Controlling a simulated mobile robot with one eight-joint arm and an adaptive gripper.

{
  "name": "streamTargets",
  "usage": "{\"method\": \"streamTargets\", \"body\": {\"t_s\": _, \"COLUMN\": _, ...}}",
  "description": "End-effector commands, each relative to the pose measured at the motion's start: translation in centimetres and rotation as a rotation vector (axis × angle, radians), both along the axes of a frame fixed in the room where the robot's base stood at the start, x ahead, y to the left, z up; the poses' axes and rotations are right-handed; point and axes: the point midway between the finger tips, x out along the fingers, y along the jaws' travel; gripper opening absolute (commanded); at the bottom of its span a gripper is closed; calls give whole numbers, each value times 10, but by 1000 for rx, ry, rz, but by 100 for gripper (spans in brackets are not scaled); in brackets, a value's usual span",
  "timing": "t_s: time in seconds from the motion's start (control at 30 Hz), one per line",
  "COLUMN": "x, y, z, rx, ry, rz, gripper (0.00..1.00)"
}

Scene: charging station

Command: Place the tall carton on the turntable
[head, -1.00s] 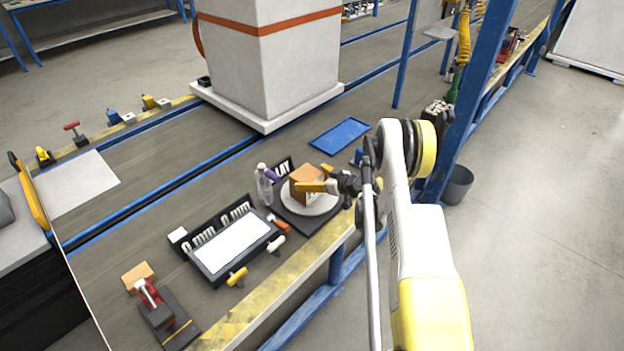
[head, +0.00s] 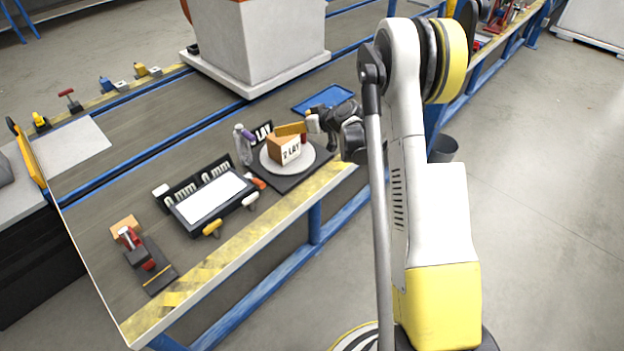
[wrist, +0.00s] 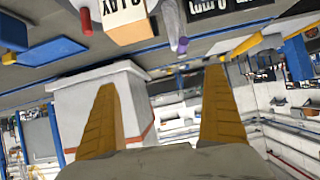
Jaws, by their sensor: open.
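The carton (head: 284,149), an orange-brown box with a pale lettered label, stands upright on the light grey disc of the turntable (head: 307,160). The turntable has a black square base. In the wrist view the carton (wrist: 128,32) shows at the top edge, partly cut off. My gripper (head: 292,130) is at the back right of the carton, near its top in the head view; whether they touch is unclear there. In the wrist view both yellow-orange fingers of my gripper (wrist: 160,82) are spread wide with nothing between them, and the carton lies outside them.
A clear bottle (head: 243,145) stands just left of the turntable. A black framed white panel (head: 210,198) and small tools lie further left. A blue tray (head: 324,99) lies behind, near a large white block (head: 262,45). A red clamp (head: 130,240) is at the front left.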

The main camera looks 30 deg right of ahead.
Motion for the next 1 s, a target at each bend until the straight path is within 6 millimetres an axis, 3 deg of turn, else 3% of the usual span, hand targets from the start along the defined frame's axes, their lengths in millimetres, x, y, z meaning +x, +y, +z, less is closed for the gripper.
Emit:
{"method": "streamTargets", "body": {"t_s": 0.03, "x": -10, "y": 16, "z": 27, "rx": -3, "ry": 32, "rz": 1, "gripper": 100}}
{"method": "streamTargets", "body": {"t_s": 0.2, "x": -59, "y": 61, "z": 99, "rx": -10, "ry": 146, "rz": -29, "gripper": 100}}
{"method": "streamTargets", "body": {"t_s": 0.37, "x": -126, "y": 97, "z": 149, "rx": -28, "ry": 240, "rz": -72, "gripper": 100}}
{"method": "streamTargets", "body": {"t_s": 0.5, "x": -194, "y": 121, "z": 177, "rx": -51, "ry": 305, "rz": -121, "gripper": 100}}
{"method": "streamTargets", "body": {"t_s": 0.63, "x": -261, "y": 134, "z": 188, "rx": -75, "ry": 353, "rz": -176, "gripper": 100}}
{"method": "streamTargets", "body": {"t_s": 0.8, "x": -340, "y": 140, "z": 184, "rx": -109, "ry": 391, "rz": -249, "gripper": 100}}
{"method": "streamTargets", "body": {"t_s": 0.9, "x": -372, "y": 139, "z": 177, "rx": -122, "ry": 402, "rz": -285, "gripper": 100}}
{"method": "streamTargets", "body": {"t_s": 1.0, "x": -391, "y": 137, "z": 171, "rx": -132, "ry": 406, "rz": -309, "gripper": 100}}
